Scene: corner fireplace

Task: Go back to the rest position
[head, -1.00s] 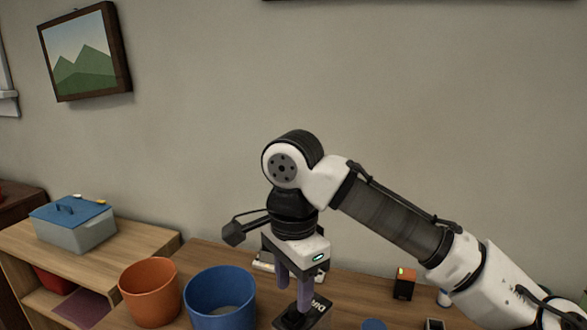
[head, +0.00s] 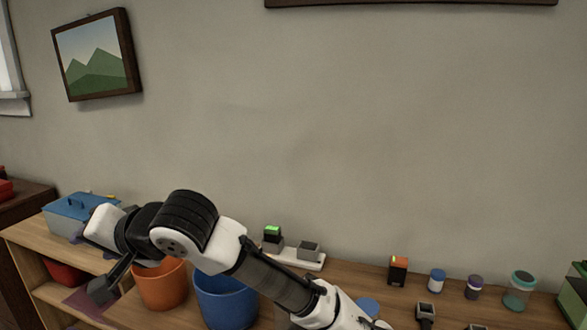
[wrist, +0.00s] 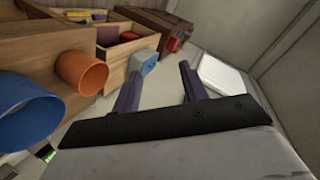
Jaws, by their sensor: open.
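My gripper (wrist: 159,70) shows in the wrist view with its two purple fingers spread apart and nothing between them. It is raised clear of the table. In the head view my arm is bent, with its wrist turned to the left over the orange pot (head: 160,286) and the blue pot (head: 224,300). The fingers are hard to make out there. The wrist view looks sideways past the orange pot (wrist: 82,74) and the blue pot (wrist: 28,112) at its left.
A white dock (head: 305,260) with a green-lit block (head: 272,236) stands behind my forearm. An orange-topped black block (head: 398,270), several jars and small devices stand to the right. A blue-lidded box (head: 72,212) sits on the left shelf.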

